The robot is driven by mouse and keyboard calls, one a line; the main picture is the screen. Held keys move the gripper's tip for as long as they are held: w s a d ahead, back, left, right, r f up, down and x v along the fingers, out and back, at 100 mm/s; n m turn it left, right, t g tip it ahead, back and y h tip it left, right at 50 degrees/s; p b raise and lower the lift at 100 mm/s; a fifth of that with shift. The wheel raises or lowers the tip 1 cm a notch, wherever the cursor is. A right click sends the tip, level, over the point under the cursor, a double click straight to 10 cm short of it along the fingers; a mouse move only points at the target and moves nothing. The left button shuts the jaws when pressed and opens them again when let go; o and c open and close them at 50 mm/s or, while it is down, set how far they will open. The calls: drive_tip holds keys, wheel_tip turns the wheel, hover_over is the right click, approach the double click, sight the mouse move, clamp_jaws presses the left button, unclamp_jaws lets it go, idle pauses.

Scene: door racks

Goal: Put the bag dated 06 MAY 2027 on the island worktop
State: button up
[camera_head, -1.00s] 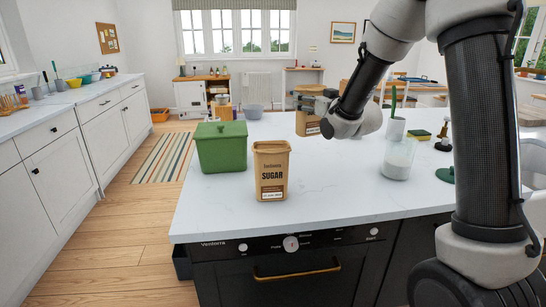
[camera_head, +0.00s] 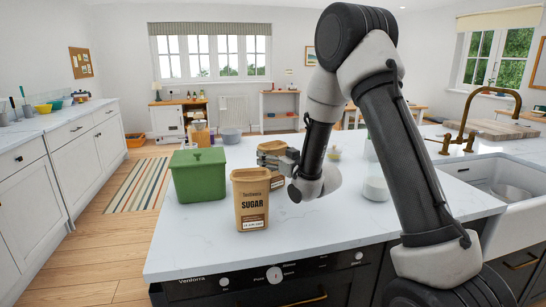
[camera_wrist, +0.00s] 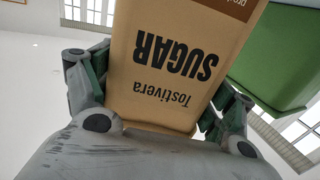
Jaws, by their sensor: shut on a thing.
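My gripper (camera_head: 277,158) is behind and right of this bag, shut on another tan SUGAR bag (camera_head: 271,146), mostly hidden in the head view. In the wrist view the held bag (camera_wrist: 175,70) sits between my gripper's two fingers (camera_wrist: 155,105), its lettering upside down. Its date is out of sight. I cannot tell whether its base touches the worktop.
A green lidded bin (camera_head: 198,176) stands left of the front bag; it also shows in the wrist view (camera_wrist: 270,60). A sink (camera_head: 490,180) and brass tap (camera_head: 470,125) are at the right. The worktop's front strip is clear.

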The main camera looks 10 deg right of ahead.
drive_tip(key=o, duration=1.1)
drive_tip(key=shift+f, duration=0.1)
